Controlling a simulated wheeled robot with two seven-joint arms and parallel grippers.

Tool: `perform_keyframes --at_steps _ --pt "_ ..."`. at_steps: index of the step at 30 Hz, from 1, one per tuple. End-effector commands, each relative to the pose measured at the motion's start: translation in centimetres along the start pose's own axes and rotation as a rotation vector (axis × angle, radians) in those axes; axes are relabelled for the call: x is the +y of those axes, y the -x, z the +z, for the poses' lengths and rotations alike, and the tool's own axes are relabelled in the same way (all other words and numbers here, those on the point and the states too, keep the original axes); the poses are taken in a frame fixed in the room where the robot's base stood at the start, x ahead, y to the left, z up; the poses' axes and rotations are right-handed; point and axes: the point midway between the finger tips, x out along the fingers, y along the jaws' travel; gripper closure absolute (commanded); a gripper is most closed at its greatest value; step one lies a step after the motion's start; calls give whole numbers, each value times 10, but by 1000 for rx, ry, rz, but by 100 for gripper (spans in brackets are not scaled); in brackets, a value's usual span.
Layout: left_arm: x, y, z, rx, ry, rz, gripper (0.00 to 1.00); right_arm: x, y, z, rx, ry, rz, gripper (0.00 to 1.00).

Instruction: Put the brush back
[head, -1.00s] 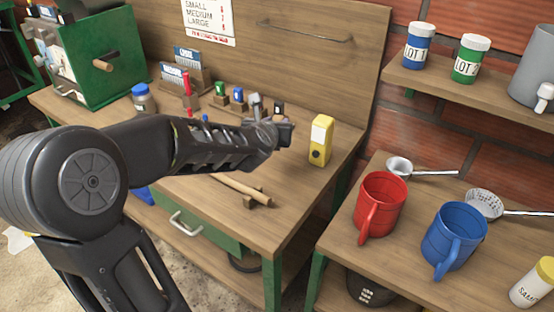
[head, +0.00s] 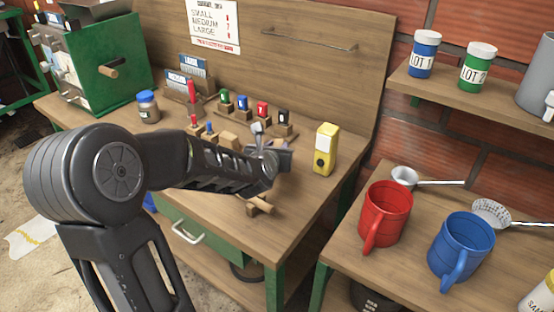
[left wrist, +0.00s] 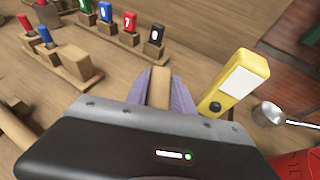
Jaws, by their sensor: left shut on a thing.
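My left gripper (head: 278,160) is above the workbench, left of the yellow box. In the left wrist view its two purple fingers (left wrist: 160,92) are shut on a wooden piece, which looks like the handle of the brush (left wrist: 160,80). The brush's bristles are not clear in either view. A grey and pale shape shows just above the gripper in the head view; I cannot tell whether it is part of the brush. A wooden stick (head: 262,205) lies on the bench below the gripper, partly hidden by my arm. My right gripper is not in view.
A yellow box (head: 325,149) stands right of the gripper. Several coloured stamps on wooden blocks (head: 262,113) stand behind it. A blue-lidded jar (head: 148,106) is at the left. Red (head: 385,213) and blue (head: 461,246) mugs stand on the right table.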

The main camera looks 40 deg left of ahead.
Motion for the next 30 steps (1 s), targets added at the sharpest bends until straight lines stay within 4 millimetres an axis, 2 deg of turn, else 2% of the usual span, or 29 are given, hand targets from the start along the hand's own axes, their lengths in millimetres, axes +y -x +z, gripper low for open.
perform_keyframes --at_steps 6,15,28,29,30 --pt "0 -1 -2 0 0 0 100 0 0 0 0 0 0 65" --pt "0 -14 -34 1 1 -1 100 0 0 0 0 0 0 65" --pt "0 -16 -37 -2 0 -2 100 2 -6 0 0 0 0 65" --pt "0 -15 -37 -1 1 -2 70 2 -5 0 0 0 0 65" --pt "0 -15 -36 -1 1 -2 66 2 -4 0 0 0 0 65"
